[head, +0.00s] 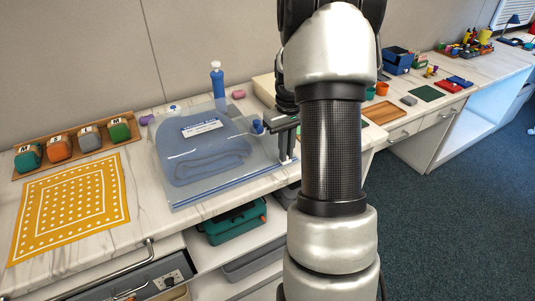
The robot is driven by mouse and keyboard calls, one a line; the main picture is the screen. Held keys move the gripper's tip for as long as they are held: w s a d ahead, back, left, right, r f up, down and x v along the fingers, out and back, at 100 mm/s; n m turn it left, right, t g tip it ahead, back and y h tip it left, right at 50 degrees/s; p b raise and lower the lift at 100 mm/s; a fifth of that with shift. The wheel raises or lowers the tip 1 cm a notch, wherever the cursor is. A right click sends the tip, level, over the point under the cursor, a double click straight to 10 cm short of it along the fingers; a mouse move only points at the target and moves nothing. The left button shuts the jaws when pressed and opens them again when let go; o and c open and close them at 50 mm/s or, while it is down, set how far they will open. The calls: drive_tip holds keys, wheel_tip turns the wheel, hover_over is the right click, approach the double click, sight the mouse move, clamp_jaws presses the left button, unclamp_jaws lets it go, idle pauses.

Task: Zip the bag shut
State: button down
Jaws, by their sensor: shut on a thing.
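The clear bluish bag (205,172) lies flat on the marble counter, with a folded grey-blue item inside and a white label near its back. A blue zip strip (225,192) runs along its front edge. My gripper (287,158) is at the right end of that strip, pointing down and shut on the small slider there. The slider is mostly hidden by the fingers. From here I cannot tell how much of the zip is closed.
A yellow patterned cloth (72,207) and a wooden tray (20,172) of colored blocks lie to the left. A blue bottle (217,82) and a pink item (238,94) stand behind the bag. Open shelves with a green box (235,222) are below the counter's front edge.

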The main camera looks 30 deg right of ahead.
drive_tip(key=shift+d, duration=0.9)
drive_tip(key=c, duration=1.8)
unclamp_jaws()
drive_tip(key=shift+c, duration=0.2)
drive_tip(key=shift+r, duration=0.15)
wheel_tip(320, 180, up, 17)
drive_tip(key=p, duration=0.3)
drive_tip(key=shift+r, duration=0.15)
drive_tip(key=shift+a, duration=0.1)
